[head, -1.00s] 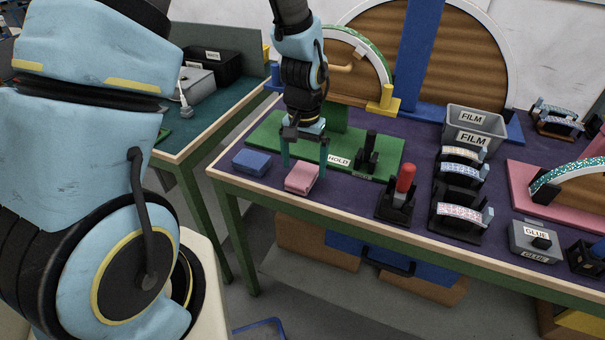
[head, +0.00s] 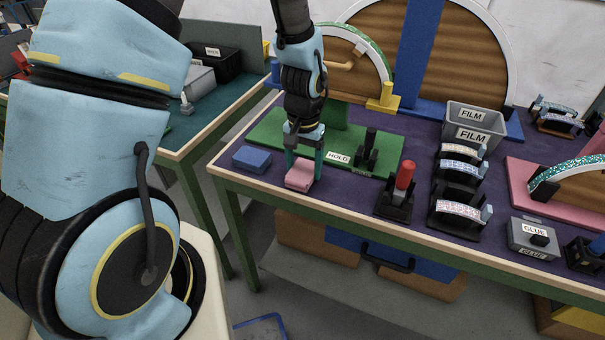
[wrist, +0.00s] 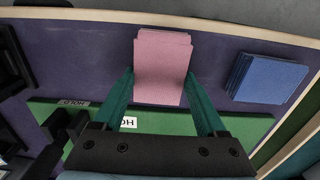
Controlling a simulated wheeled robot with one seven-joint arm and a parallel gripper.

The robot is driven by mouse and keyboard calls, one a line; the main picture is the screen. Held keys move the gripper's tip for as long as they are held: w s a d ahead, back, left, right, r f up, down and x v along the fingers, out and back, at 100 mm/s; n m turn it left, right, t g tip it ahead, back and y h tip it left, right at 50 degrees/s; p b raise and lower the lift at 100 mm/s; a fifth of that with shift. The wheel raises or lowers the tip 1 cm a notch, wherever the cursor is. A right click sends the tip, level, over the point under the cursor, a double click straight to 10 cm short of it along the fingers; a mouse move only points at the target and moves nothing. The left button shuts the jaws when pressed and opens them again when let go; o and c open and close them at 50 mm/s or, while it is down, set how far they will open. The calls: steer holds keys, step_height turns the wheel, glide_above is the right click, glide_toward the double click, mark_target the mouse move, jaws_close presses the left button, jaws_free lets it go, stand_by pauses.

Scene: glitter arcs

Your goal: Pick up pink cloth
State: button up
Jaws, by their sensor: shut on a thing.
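The pink cloth (head: 299,177) is a small folded stack on the purple table top, near the front edge. It also shows in the wrist view (wrist: 162,65). My gripper (head: 304,164) points down over it, and its green fingers reach the cloth's sides. In the wrist view my gripper (wrist: 161,80) has one finger at each side of the cloth's near part. It is shut on the cloth. The cloth appears to rest on the table still; I cannot make out any gap beneath it.
A folded blue cloth (head: 252,158) lies to the left. A green board (head: 262,132) with a HOLD label (head: 339,158) lies behind. A black holder with a red-topped tool (head: 403,180) stands to the right. The table's wooden front edge (head: 310,206) is close.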

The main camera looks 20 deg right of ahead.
mark_target(304, 169)
steer(key=c, duration=0.4)
steer(key=shift+r+b, duration=0.9)
steer(key=shift+r, duration=4.1)
